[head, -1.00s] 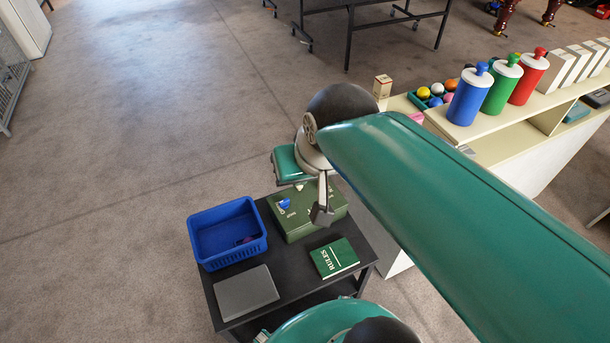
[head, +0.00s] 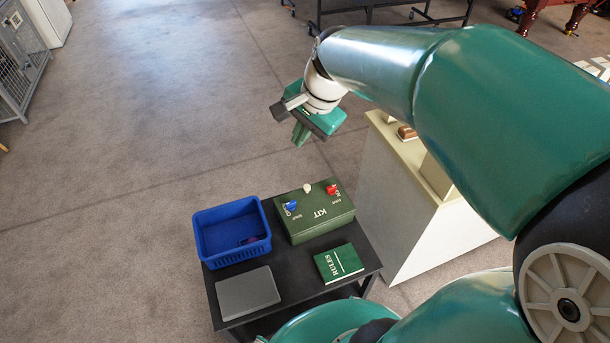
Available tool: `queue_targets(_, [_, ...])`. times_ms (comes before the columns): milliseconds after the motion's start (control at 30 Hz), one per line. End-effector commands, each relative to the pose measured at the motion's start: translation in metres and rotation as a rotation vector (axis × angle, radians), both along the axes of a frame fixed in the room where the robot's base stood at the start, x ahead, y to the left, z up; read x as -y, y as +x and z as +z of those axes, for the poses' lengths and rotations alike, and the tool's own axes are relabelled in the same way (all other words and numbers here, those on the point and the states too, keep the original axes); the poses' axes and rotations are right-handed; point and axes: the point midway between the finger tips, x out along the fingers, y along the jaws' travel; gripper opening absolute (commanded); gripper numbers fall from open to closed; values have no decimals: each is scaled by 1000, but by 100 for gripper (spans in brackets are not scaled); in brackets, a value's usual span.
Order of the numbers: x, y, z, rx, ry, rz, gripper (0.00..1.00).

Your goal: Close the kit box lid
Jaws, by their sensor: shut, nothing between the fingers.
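The green kit box (head: 314,215) stands on the dark low table, with "KIT" lettered on its top. Its lid lies flat and looks down on the box; I cannot tell whether it is fastened. A blue piece (head: 290,206) and a red piece (head: 331,189) sit on the top near small white lettering. A small cream knob (head: 307,188) is at the far edge. My gripper (head: 283,109) is shut and empty, in the air above and beyond the box, apart from it.
On the dark table (head: 291,262) are a blue basket (head: 207,252) with a small dark item inside, a grey flat case (head: 247,293) and a green rules book (head: 338,263). A pale cabinet (head: 430,235) stands close on the right. Open floor lies left.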

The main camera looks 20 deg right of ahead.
Motion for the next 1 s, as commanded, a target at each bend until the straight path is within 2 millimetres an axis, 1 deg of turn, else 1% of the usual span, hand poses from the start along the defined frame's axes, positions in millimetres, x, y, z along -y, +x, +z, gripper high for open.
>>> queue_targets(33, [4, 12, -7, -30, 24, -63, 0])
queue_targets(200, [19, 48, -28, -122, 98, -298, 0])
queue_targets(367, [33, 81, -53, -205, 149, -519, 0])
queue_targets(567, [51, 119, -89, -292, 188, -792, 0])
queue_targets(700, [64, 143, -117, -345, 201, -980, 0])
queue_targets(867, [77, 168, -151, -391, 204, -1189, 0])
queue_targets(1000, [88, 187, -184, -419, 196, -1368, 0])
